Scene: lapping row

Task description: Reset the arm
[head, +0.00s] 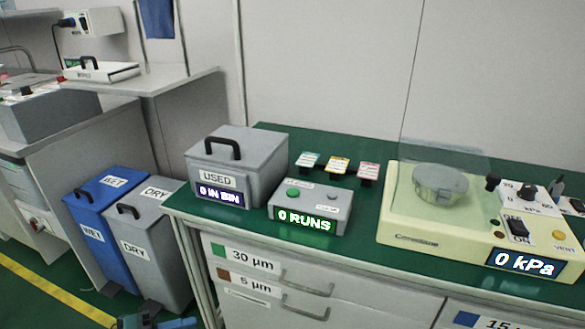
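The top of what looks like my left gripper (152,321) shows at the bottom edge of the head view, low in front of the grey DRY bin. It is dark grey with a blue part, mostly cut off by the frame. Its fingers cannot be made out, so I cannot tell whether it is open or holds anything. It is apart from the green bench top (360,222). My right gripper is not in view.
The bench carries a grey USED box (262,172), a control box reading 0 RUNS (315,198), three small labelled holders (338,165) and a cream machine reading 0 kPa (440,238). Blue WET (92,232) and grey DRY (155,250) bins stand left. Drawers (330,285) are below.

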